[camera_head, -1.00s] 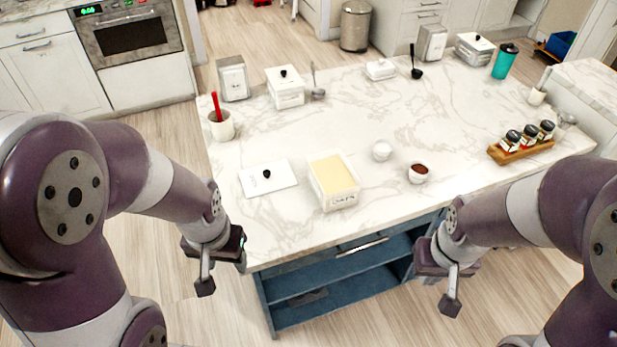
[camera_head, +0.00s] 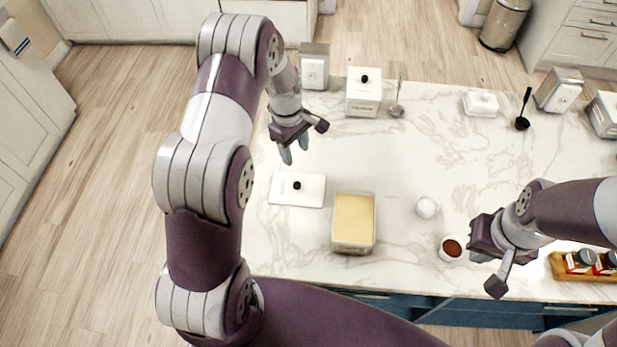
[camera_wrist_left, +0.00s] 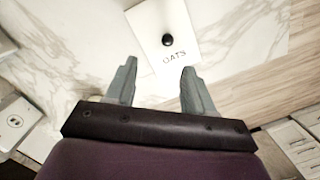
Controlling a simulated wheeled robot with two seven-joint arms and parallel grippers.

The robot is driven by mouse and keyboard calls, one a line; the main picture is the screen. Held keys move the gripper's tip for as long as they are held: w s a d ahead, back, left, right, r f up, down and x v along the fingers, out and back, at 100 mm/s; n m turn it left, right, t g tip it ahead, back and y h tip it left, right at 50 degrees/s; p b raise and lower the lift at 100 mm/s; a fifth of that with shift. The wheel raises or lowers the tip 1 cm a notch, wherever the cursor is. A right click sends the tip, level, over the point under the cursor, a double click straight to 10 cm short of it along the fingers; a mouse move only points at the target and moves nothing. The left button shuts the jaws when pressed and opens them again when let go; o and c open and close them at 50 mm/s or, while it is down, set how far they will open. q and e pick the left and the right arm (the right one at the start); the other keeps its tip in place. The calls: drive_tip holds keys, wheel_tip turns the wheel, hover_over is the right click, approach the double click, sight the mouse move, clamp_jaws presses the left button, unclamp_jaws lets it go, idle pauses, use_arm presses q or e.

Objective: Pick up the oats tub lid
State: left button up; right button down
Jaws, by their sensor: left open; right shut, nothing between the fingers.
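The oats tub lid (camera_head: 312,190) is a flat white rectangle with a black knob (camera_head: 297,185), lying on the marble counter left of the open oats tub (camera_head: 353,222). In the left wrist view the lid (camera_wrist_left: 186,35) lies ahead of the fingers, with the word OATS readable. My left gripper (camera_head: 295,152) is open and empty, above the counter just behind the lid; it also shows in the left wrist view (camera_wrist_left: 157,82). My right gripper (camera_head: 488,270) is shut and empty at the counter's front, right of a small bowl of brown powder (camera_head: 452,248).
A small white bowl (camera_head: 427,207) stands right of the tub. A white canister (camera_head: 363,95), a ladle (camera_head: 397,108) and a grey-white box (camera_head: 314,68) stand along the back. A spice rack (camera_head: 585,268) is at right. The counter's middle is clear.

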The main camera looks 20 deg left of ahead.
use_arm(q)
wheel_tip(320, 180, down, 2)
drive_tip(key=s+a, duration=0.1)
drive_tip(key=s, duration=0.1)
drive_tip(key=p, duration=0.2)
hover_over(296, 184)
drive_tip(key=f, duration=0.5)
drive_tip(key=shift+w+a, duration=0.2)
drive_tip(key=shift+w, duration=0.2)
drive_tip(key=f, duration=0.2)
drive_tip(key=s+f+p, duration=0.1)
drive_tip(key=f, duration=0.1)
drive_tip(key=shift+d+f+p, duration=0.15)
drive_tip(key=shift+f+p, duration=0.15)
drive_tip(key=shift+f, duration=0.05)
drive_tip(key=shift+w+d+f, duration=0.1)
drive_tip(key=shift+w+f, duration=0.05)
drive_tip(key=shift+w, duration=0.15)
drive_tip(key=shift+c, duration=1.2)
drive_tip(key=c, duration=0.5)
clamp_jaws()
use_arm(e)
drive_tip(key=r, duration=0.1)
drive_tip(key=s+r, duration=0.1)
drive_tip(key=r, duration=0.1)
drive_tip(key=a+r, duration=0.1)
drive_tip(key=shift+s+r, duration=0.15)
drive_tip(key=shift+s, duration=0.15)
